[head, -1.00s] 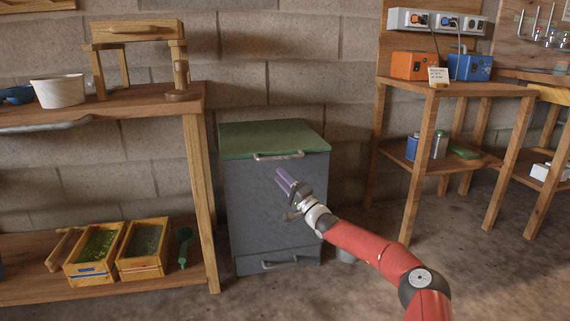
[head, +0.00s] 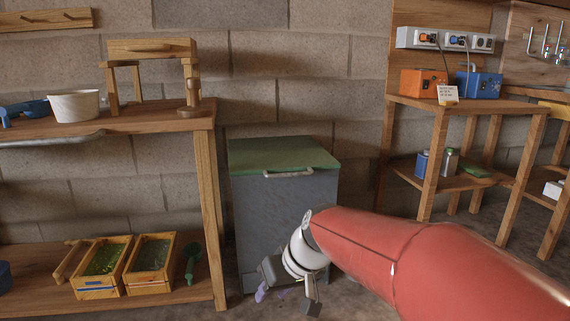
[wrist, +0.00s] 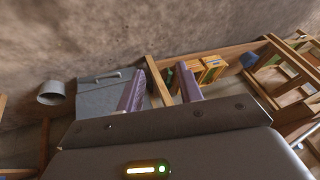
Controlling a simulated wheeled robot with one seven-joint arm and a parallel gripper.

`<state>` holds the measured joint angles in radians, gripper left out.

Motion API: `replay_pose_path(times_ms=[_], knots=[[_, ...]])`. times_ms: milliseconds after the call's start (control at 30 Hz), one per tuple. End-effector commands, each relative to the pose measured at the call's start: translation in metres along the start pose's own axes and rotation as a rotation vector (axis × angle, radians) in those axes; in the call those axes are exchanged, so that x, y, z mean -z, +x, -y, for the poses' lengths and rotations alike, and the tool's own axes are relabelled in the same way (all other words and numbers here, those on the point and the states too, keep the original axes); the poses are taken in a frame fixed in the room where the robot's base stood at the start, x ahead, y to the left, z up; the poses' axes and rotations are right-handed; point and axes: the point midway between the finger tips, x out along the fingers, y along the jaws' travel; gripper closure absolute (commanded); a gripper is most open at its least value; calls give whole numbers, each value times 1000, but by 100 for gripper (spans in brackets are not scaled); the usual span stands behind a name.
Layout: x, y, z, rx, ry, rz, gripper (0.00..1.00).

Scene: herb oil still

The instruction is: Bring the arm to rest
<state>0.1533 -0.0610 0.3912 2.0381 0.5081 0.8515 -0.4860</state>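My gripper (head: 274,293) hangs low in front of the grey cabinet, partly hidden by my wrist in the head view. In the wrist view my gripper (wrist: 160,88) shows its two purple fingers spread apart, with nothing held between them. My red arm (head: 400,255) reaches in from the lower right of the head view and covers the cabinet's lower right side. The grey cabinet (head: 268,205) has a shut green lid (head: 280,156) with a pale handle. It also shows in the wrist view (wrist: 98,97), beyond the fingers.
A wooden bench (head: 205,165) stands left, with a white bowl (head: 75,106) on top and two herb boxes (head: 151,266) on its lower shelf. A wooden stand (head: 437,130) with orange and blue units is at right. A grey bucket (wrist: 50,96) shows in the wrist view.

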Motion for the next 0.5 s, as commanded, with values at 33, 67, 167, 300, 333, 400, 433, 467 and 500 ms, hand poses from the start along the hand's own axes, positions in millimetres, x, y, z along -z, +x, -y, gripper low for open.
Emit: replay_pose_path(times_ms=[33,67,167,300,333,400,433,467,500], knots=[[-22,-19,-6,-73,19,-3,64],[-34,-28,-11,-112,36,-4,64],[-75,-57,-26,-227,101,-19,64],[-123,-86,-42,-336,184,-49,64],[-132,-91,-45,-353,200,-56,64],[-152,-100,-50,-387,235,-72,64],[-160,-103,-52,-400,249,-80,64],[-168,-106,-54,-411,263,-87,64],[-177,-109,-57,-425,280,-97,64]])
